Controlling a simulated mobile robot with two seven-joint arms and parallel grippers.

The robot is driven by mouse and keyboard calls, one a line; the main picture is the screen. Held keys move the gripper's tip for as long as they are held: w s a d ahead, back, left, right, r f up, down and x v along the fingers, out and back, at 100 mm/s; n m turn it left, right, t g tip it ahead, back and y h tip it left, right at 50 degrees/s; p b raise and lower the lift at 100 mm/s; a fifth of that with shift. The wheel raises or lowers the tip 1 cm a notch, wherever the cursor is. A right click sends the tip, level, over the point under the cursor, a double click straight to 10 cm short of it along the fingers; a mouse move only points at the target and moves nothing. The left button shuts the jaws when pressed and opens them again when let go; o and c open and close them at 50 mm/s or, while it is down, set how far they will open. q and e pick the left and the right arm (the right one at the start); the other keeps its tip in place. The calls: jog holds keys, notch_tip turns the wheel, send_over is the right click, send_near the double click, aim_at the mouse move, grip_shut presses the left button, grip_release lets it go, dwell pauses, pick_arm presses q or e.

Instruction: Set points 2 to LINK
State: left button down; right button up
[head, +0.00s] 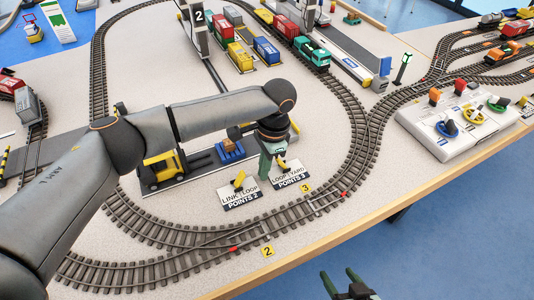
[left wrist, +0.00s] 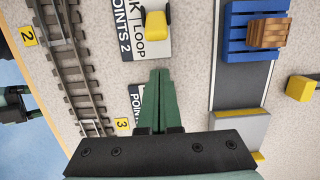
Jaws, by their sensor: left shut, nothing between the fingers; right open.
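The points 2 lever (head: 239,182) is a yellow handle behind its white and black LINK/LOOP plate (head: 241,199). My left gripper (head: 264,174) is shut and empty, pointing down between the points 2 and points 3 plates. Its green fingertips (left wrist: 159,73) show a little apart from the points 2 lever. My right gripper (head: 338,273) is open and empty, off the table's front edge.
The points 3 plate (head: 290,176) with its yellow lever is just right of my left gripper. A yellow forklift (head: 160,170) and blue pallet (head: 230,152) stand behind. Track (head: 190,240) curves in front. A control box (head: 460,120) sits at the right.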

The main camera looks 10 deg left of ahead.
aim_at(240, 180)
pick_arm(q)
jog(key=shift+s+a+r, duration=0.35)
jog(key=shift+a+r, duration=0.15)
jog(key=shift+a, duration=0.05)
jog(key=shift+s+a+r, duration=0.35)
jog(key=shift+a+r, duration=0.15)
jog(key=shift+a, duration=0.05)
jog(key=shift+s+a+r, duration=0.15)
jog(key=shift+s+a, duration=0.05)
jog(key=shift+a, duration=0.1)
jog(key=shift+p, duration=0.35)
